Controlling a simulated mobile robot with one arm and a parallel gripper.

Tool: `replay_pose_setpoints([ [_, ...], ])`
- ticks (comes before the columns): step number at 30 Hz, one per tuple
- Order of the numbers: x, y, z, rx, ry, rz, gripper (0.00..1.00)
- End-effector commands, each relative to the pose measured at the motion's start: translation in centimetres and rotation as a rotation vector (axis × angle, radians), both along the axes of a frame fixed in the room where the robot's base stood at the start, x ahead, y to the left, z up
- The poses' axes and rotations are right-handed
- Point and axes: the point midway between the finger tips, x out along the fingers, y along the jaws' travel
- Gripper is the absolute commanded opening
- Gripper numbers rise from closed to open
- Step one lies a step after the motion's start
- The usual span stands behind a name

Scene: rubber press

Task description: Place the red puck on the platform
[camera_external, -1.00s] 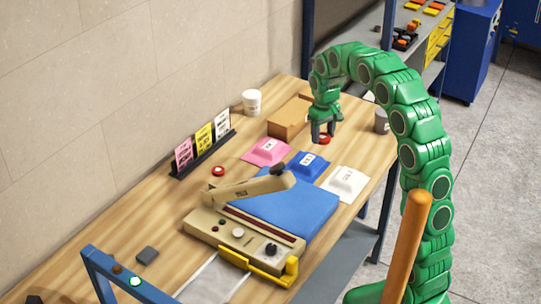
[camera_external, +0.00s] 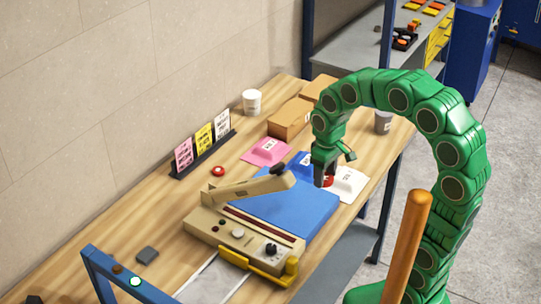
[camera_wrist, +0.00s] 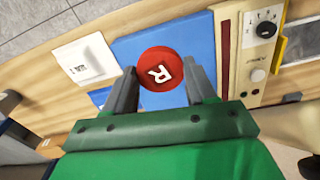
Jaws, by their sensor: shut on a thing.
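In the external view my gripper (camera_external: 326,180) holds the puck (camera_external: 328,180) near the right far edge of the blue platform (camera_external: 290,212) of the beige press (camera_external: 240,235). The puck appears over the blue platform (camera_wrist: 185,40) in the wrist view; its exact height above it is hard to tell. The press's beige lever arm (camera_external: 240,190) reaches over the platform's left side.
Pink (camera_external: 266,150), blue (camera_external: 302,160) and white (camera_external: 347,183) trays lie behind the press. A second red puck (camera_external: 218,170) lies left of it. Cardboard boxes (camera_external: 290,118), a white cup (camera_external: 252,102), a grey cup (camera_external: 383,122) and a card holder (camera_external: 204,150) stand further back.

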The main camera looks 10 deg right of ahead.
Motion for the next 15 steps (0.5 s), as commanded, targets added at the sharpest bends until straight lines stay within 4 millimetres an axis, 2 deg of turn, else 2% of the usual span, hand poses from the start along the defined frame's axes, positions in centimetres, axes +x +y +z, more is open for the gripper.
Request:
replay_pose_setpoints([
  [6,-4.5,-0.2,-0.4,0.0,0.001,0.064,0.26],
  [12,-6.9,-0.5,-0.8,0.0,0.003,0.1,0.26],
  [15,-7.4,-0.6,-0.9,0.0,0.003,0.108,0.26],
])
